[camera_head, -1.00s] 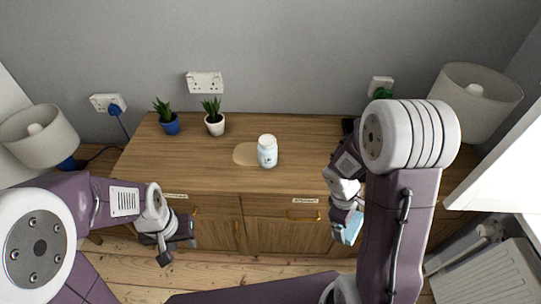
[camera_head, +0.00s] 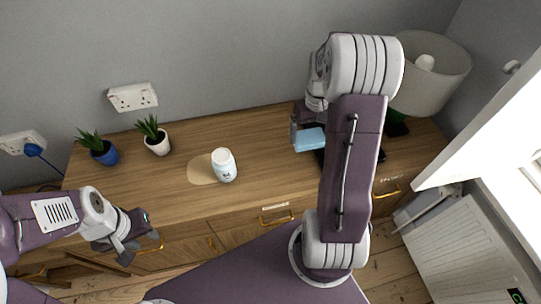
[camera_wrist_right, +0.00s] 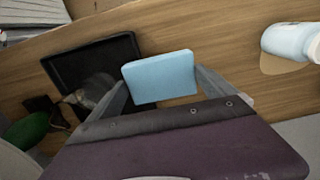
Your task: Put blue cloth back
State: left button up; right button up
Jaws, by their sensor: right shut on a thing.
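The blue cloth (camera_head: 309,139), a light blue flat pad, is held in my right gripper (camera_head: 300,128) above the right part of the wooden cabinet top. In the right wrist view the cloth (camera_wrist_right: 160,77) sits between the two grey fingers (camera_wrist_right: 163,92), shut on it. Behind it in that view is a black tray (camera_wrist_right: 62,65) on the cabinet top; the cloth overlaps its right edge in the picture and looks raised above it. My left gripper (camera_head: 138,238) is empty, its fingers apart, in front of the cabinet at the left.
A white bottle (camera_head: 224,165) stands by a pale round patch (camera_head: 200,170) on the cabinet top (camera_head: 255,150). Two potted plants, blue (camera_head: 105,154) and white (camera_head: 158,142), stand at the left. A lamp (camera_head: 430,75) is at the right, near my right arm.

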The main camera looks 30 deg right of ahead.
jog(key=shift+s+a, duration=0.2)
jog(key=w+a+f, duration=0.1)
jog(key=a+f, duration=0.1)
jog(key=a, duration=0.1)
jog(key=w+a+f, duration=0.1)
jog(key=a+f, duration=0.1)
jog(key=a, duration=0.2)
jog(key=w+a+f, duration=0.1)
jog(key=a+f, duration=0.1)
jog(key=a, duration=0.2)
jog(key=shift+w+f, duration=0.15)
jog(key=shift+f, duration=0.15)
notch_tip(320, 180, down, 4)
jog(key=shift+f, duration=0.1)
jog(key=o, duration=0.8)
jog(key=shift+o, duration=0.2)
notch_tip(320, 180, up, 12)
jog(key=p, duration=0.1)
jog(key=s+a+n, duration=0.1)
jog(key=s+a, duration=0.2)
jog(key=s, duration=0.3)
jog(key=s+a+f+n+t, duration=0.1)
jog(key=s+a, duration=0.3)
jog(key=s, duration=0.2)
jog(key=shift+s+a+n, duration=0.2)
jog(key=shift+s+n, duration=0.05)
jog(key=shift+n, duration=0.05)
